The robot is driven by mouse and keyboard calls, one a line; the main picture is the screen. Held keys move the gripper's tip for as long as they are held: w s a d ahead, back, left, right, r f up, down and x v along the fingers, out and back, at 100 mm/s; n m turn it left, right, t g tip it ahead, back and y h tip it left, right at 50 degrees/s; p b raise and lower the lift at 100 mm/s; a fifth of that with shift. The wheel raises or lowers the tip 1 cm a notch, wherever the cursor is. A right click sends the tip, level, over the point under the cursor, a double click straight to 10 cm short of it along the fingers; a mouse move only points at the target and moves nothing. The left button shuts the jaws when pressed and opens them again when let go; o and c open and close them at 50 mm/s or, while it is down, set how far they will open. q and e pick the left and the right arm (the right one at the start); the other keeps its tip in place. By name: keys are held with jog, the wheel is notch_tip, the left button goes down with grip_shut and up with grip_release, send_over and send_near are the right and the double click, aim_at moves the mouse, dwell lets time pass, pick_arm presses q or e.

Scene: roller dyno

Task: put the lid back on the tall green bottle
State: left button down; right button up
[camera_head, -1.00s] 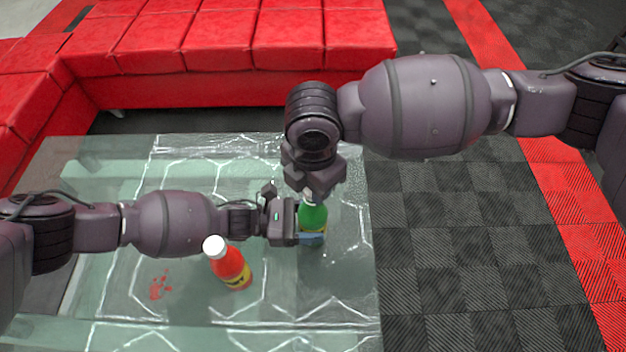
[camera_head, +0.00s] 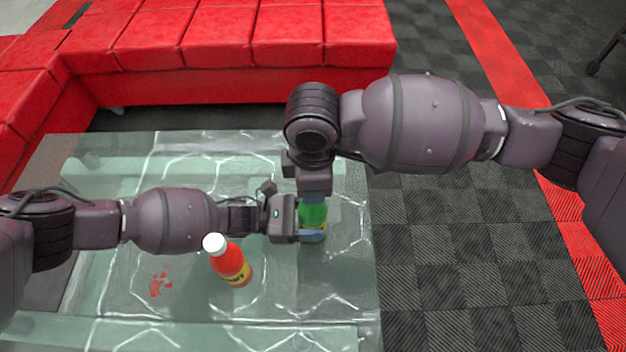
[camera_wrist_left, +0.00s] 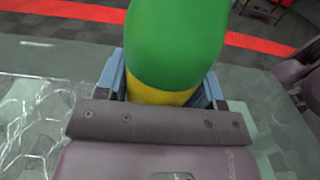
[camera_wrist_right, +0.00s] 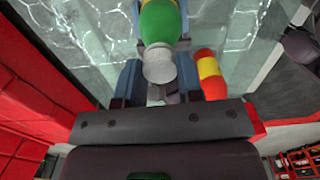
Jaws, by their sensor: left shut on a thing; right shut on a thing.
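The tall green bottle (camera_head: 313,213) stands upright on the glass table. My left gripper (camera_head: 311,236) is shut around its lower part, at the yellow band, which also shows in the left wrist view (camera_wrist_left: 162,96). The white ribbed lid (camera_wrist_right: 160,65) is at the bottle's mouth in the right wrist view, in line with the green neck (camera_wrist_right: 160,22). My right gripper (camera_wrist_right: 159,72) is shut on the lid from above. In the head view the right gripper hides the lid and bottle top. I cannot tell whether the lid is fully seated.
A red bottle (camera_head: 231,264) with a white cap stands close by, just in front of my left gripper. A red sofa (camera_head: 230,45) stands behind. The table's right edge is near the green bottle.

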jog(key=m, duration=1.5)
jog(key=shift+s+a, duration=0.1)
jog(key=m, duration=1)
jog(key=shift+m, duration=0.4)
jog(key=m, duration=0.9)
jog(key=shift+m, duration=0.4)
jog(key=m, duration=0.4)
